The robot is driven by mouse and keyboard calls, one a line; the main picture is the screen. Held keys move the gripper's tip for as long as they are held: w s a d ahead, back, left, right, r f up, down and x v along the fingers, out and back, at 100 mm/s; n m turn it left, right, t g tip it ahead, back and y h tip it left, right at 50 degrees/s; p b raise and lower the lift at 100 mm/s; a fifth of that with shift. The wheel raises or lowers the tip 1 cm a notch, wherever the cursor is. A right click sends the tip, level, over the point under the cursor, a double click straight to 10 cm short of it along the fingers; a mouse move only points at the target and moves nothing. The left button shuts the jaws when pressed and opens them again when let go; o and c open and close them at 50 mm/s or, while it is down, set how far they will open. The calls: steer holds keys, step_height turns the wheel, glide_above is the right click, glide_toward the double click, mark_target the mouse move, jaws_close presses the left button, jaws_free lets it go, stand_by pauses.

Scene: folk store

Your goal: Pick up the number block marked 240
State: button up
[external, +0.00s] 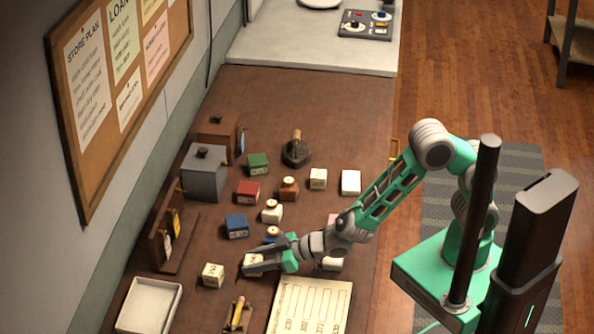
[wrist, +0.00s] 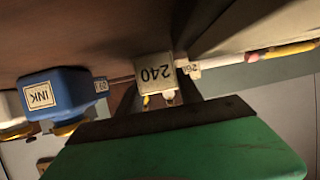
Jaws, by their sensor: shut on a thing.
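The number block marked 240 (wrist: 154,71) is a small cream cube. In the wrist view it sits between my fingers with its number upside down. In the external view the same block (external: 253,259) shows partly between the fingertips, low over the brown counter. My gripper (external: 251,263) is shut on it, reaching left from my arm. The fingers hide part of the block, and I cannot tell whether it touches the counter.
A cream block (external: 213,274) stands left of my gripper. A blue ink bottle (wrist: 60,92) is close by. A blue box (external: 236,226), a red box (external: 248,191) and a green box (external: 258,163) stand farther back. A white tray (external: 176,299) and a paper sheet (external: 310,305) lie in front.

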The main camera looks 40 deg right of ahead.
steer(key=c, duration=0.3)
steer(key=shift+c, duration=0.2)
